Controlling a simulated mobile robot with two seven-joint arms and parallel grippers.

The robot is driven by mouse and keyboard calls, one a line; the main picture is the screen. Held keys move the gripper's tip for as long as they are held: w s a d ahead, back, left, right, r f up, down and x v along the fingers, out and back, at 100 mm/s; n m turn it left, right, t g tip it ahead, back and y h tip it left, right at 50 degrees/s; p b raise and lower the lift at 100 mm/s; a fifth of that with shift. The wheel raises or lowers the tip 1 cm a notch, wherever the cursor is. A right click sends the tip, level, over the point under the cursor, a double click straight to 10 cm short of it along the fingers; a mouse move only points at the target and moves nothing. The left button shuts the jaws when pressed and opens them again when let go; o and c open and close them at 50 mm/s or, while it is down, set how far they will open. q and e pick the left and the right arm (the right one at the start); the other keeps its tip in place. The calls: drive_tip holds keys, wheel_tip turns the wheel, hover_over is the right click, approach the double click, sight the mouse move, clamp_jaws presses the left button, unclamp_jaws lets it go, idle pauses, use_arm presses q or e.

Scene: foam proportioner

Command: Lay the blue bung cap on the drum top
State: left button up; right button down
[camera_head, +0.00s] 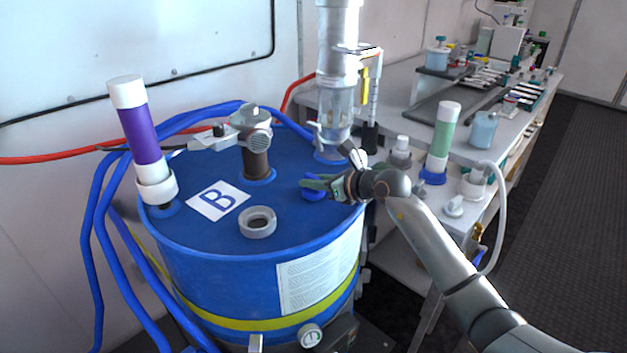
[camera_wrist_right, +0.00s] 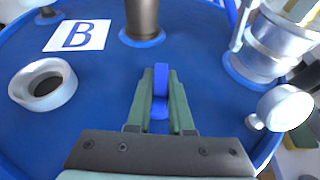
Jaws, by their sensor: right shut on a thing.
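The blue drum top (camera_head: 315,226) fills the middle of the head view and most of the right wrist view (camera_wrist_right: 95,100). My right gripper (camera_head: 316,184) reaches in from the right over the drum's right part. It is shut on the blue bung cap (camera_head: 312,195). In the right wrist view the cap (camera_wrist_right: 161,78) shows between the fingertips (camera_wrist_right: 160,97), partly hidden by them. The cap is low over the drum top; I cannot tell whether it touches. My left gripper is not in view.
A white ring fitting (camera_head: 258,222) with a dark hole stands on the drum's near side. A purple tube (camera_head: 141,136), a brown post (camera_head: 256,160) and a clear cylinder (camera_head: 337,100) rise from the drum. A "B" label (camera_head: 218,200) lies left. A cluttered bench (camera_head: 395,110) stands right.

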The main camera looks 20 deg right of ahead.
drive_tip(key=shift+f, duration=0.1)
drive_tip(key=shift+f, duration=0.1)
drive_tip(key=c, duration=0.8)
unclamp_jaws()
drive_tip(key=shift+r, duration=0.2)
drive_tip(key=shift+s+d+r, duration=0.1)
drive_tip(key=shift+s, duration=0.05)
drive_tip(key=v, duration=1.1)
drive_tip(key=shift+s+d+b, duration=0.1)
drive_tip(key=shift+s+b, duration=0.2)
drive_tip(key=shift+b, duration=0.1)
